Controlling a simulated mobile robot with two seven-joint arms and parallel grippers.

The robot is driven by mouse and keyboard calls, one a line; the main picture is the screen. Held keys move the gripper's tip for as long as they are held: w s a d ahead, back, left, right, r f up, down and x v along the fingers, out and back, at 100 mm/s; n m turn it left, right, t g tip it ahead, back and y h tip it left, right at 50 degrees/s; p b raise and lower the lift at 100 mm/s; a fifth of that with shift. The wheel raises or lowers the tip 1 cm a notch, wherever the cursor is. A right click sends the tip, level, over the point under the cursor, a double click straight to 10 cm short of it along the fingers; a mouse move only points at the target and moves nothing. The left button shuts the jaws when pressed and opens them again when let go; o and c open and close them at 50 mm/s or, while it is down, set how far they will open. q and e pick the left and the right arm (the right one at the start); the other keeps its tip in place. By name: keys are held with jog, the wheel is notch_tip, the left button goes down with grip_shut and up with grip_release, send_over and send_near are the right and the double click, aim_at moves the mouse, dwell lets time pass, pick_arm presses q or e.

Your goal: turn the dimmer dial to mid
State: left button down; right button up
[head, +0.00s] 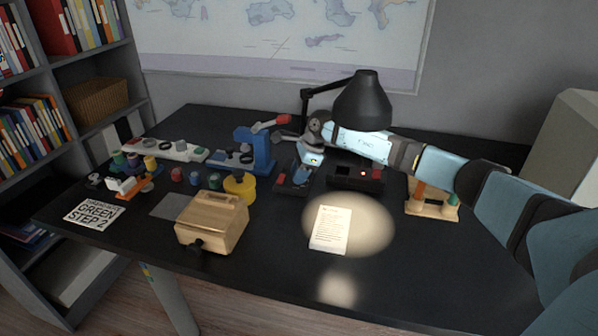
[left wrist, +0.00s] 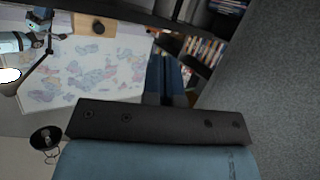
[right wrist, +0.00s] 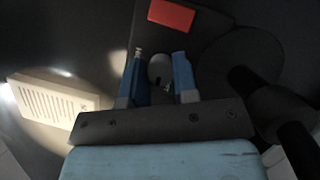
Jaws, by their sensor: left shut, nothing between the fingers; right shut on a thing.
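The dimmer dial (right wrist: 159,68) is a small pale round knob on a dark box (right wrist: 142,30) with a red patch, seen in the right wrist view. My right gripper (right wrist: 160,75) has its blue fingers on either side of the dial and is shut on it. In the head view the right gripper (head: 300,177) reaches down onto a small dark box (head: 284,188) on the desk; its hand hides the dial there. The dial's setting cannot be read. My left gripper (left wrist: 166,72) is shut and empty, away from the desk, and not in the head view.
A black lamp (head: 362,102) stands close behind my right arm. A lit paper (head: 330,230) lies in front. Another dark box (head: 355,178) with a red button is to the right. A wooden box (head: 211,222) and a yellow round piece (head: 240,187) are to the left.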

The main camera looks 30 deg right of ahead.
jog(key=shift+r+m+p, duration=0.2)
jog(key=shift+m+p, duration=0.35)
jog(key=shift+m, duration=0.25)
jog(key=shift+s+m+t+p, duration=0.1)
jog(key=shift+m+t+p, duration=0.3)
jog(key=m+t+h+p, duration=0.1)
jog(key=m+p, duration=0.2)
jog(key=shift+m, duration=0.3)
pick_arm(q)
jog(key=shift+s+a+f+g+y, duration=0.6)
jog(key=shift+s+a+f+g, duration=0.2)
jog(key=shift+a+f, duration=0.25)
pick_arm(e)
jog(key=shift+f+m+h, duration=0.2)
jog(key=shift+m+h, duration=0.1)
jog(key=shift+m, duration=0.1)
pick_arm(q)
jog(key=shift+d, duration=0.1)
pick_arm(e)
jog(key=o, duration=0.9)
pick_arm(q)
jog(key=shift+r, duration=0.1)
